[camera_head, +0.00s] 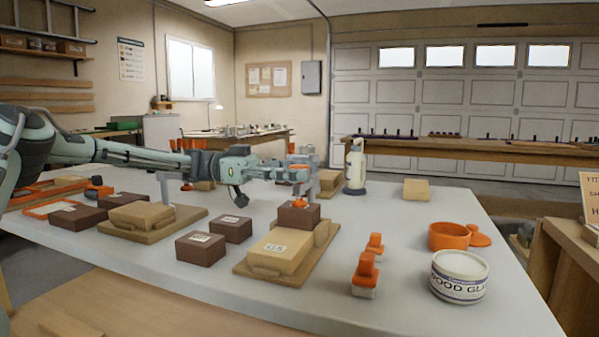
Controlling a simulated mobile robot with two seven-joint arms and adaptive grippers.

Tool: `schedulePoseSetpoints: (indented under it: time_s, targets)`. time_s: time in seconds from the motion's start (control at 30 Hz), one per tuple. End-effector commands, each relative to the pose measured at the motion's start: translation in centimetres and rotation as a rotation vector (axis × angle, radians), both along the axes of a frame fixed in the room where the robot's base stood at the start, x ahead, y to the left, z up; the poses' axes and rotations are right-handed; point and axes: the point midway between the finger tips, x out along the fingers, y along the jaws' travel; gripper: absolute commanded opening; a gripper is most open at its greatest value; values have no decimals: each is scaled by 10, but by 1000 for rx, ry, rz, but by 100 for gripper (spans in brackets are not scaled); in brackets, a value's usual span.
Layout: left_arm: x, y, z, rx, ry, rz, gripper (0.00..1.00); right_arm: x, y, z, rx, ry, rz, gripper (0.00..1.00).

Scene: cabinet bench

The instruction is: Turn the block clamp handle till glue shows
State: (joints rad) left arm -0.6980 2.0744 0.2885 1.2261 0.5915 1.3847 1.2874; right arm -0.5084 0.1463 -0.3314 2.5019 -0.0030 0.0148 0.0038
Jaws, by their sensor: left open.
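A grey clamp (314,186) stands upright at the back of a wooden base board (246,272), near the middle of the table. A dark brown block (294,219) and a light wood block (280,250) sit on the board in front of the clamp. My left gripper (291,173) reaches in level from the left, open, with its fingertips at the clamp's upper part. I cannot tell if they touch the handle. No glue is visible at the blocks. My right gripper is out of view.
Two loose dark blocks (200,248) lie left of the board. A second board (150,230) with a wood block and clamp is farther left. A glue tin (459,277), orange pot (449,236), orange-handled tools (365,275) and white bottle (355,167) stand to the right.

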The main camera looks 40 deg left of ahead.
Motion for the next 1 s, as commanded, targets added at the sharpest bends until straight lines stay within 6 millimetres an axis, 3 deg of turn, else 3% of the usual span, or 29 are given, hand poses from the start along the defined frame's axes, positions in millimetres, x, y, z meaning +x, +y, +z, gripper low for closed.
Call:
schedulePoseSetpoints:
  time_s: [0.5, 0.7, 1.0]
  targets:
    - [0, 0, 86, 1, -4, 1, 57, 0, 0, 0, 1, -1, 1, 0]
    - [0, 0, 99, 1, -2, 1, 57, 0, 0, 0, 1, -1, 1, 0]
    - [0, 0, 99, 0, -2, 1, 57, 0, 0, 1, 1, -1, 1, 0]
